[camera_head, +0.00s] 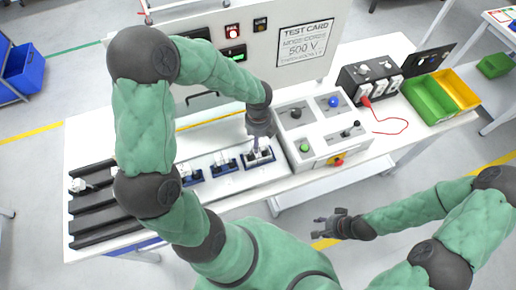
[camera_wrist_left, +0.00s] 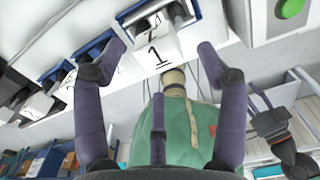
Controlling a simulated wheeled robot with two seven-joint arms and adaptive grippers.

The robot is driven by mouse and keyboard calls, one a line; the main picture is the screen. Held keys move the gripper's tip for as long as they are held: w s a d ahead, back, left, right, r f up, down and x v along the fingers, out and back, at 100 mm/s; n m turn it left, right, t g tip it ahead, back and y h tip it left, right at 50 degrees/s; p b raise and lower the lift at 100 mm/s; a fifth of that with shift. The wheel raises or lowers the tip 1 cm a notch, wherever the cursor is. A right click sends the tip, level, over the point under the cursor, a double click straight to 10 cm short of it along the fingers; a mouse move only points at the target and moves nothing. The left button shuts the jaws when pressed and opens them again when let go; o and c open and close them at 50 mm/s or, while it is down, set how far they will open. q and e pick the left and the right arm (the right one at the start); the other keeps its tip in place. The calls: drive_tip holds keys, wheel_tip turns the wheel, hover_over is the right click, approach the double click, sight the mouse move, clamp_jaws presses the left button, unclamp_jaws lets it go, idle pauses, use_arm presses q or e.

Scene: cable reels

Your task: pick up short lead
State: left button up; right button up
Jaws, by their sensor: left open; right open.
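A white block marked "1" (camera_wrist_left: 157,54) shows in the left wrist view, at the front of the nearest blue-framed holder (camera_wrist_left: 172,14). I cannot tell whether it belongs to the short lead. My left gripper (camera_wrist_left: 160,56) is open, with its fingertips apart on either side of the block. In the head view my left gripper (camera_head: 259,145) points down over the rightmost holder (camera_head: 258,160) and partly hides it. A thin red lead (camera_head: 391,121) runs from the black socket box (camera_head: 371,84). My right gripper (camera_head: 328,228) is open and empty, off the bench's front edge.
Two more blue holders (camera_head: 224,166) stand left of the rightmost one. A grey control panel (camera_head: 322,124) with knobs is close on the right. A black slotted rack (camera_head: 100,215) lies at the left. Green (camera_head: 428,101) and yellow (camera_head: 456,90) bins stand at the right.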

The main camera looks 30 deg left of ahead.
use_arm(q)
wheel_tip(320, 180, down, 4)
drive_tip(key=shift+a+f+b, duration=0.15)
drive_tip(key=shift+f+b, duration=0.1)
drive_tip(key=shift+b, duration=0.05)
drive_tip(key=c, duration=1.4)
drive_tip(key=shift+c, duration=0.2)
drive_tip(key=shift+r, duration=0.2)
drive_tip(key=shift+w+r, duration=0.1)
drive_tip(key=shift+r, duration=0.5)
drive_tip(key=s+d+r+p, duration=0.1)
drive_tip(key=s+d+r, duration=0.8)
drive_tip(key=d+r, duration=0.1)
drive_tip(key=shift+d+r+p, duration=0.35)
drive_tip(key=shift+r, duration=0.45)
drive_tip(key=shift+s, duration=0.1)
